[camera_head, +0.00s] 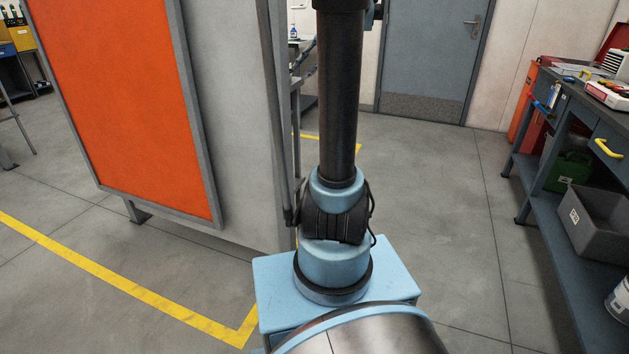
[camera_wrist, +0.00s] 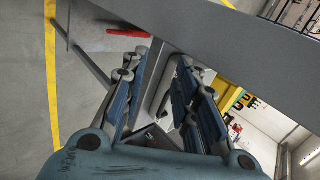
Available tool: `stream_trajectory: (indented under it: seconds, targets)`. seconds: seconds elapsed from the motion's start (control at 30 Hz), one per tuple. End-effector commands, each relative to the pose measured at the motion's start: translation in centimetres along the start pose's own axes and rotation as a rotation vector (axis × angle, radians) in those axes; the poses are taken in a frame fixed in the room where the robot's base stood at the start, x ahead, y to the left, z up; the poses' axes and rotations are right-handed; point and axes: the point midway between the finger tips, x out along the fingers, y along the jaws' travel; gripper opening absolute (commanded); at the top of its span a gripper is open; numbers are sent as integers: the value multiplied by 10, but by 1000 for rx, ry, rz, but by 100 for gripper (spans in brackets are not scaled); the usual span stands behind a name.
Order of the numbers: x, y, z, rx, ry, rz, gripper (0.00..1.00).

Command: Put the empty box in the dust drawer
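My gripper (camera_wrist: 160,75) shows in the wrist view with its two blue-grey fingers spread apart. I see nothing held between them; a grey frame stands behind the gap. In the head view my arm rises in the middle and its gripper is out of frame. A blue drawer front with a yellow handle (camera_head: 607,148) is in the workbench at the right edge, and it looks closed. I cannot tell whether it is the dust drawer. I cannot make out an empty box for certain; a red and white carton (camera_head: 608,94) lies on the bench top.
The blue workbench (camera_head: 553,232) stands at right, with a grey bin (camera_head: 597,222) and a green can (camera_head: 568,170) on its lower shelf. An orange and grey partition (camera_head: 125,90) stands close at left. A grey door (camera_head: 432,55) is at the back.

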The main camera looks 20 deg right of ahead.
Motion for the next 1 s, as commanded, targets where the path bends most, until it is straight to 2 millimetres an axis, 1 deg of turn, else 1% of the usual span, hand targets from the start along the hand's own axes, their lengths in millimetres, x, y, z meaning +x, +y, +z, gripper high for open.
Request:
stream_trajectory:
  seconds: [0.03, 0.27, 0.37, 0.47, 0.6, 0.7, 0.77, 0.9, 1.0]
  targets:
    - [6, 3, 18, -18, -8, 25, 28]
    - [26, 26, 85, -93, -32, 143, 28]
    - [34, 41, 116, -132, -41, 199, 28]
    - [42, 60, 149, -178, -51, 260, 28]
    - [52, 92, 194, -249, -63, 350, 28]
    - [59, 117, 222, -302, -67, 413, 28]
    - [62, 134, 238, -335, -70, 450, 28]
    - [70, 174, 272, -414, -74, 535, 28]
    - [76, 202, 291, -469, -73, 592, 28]
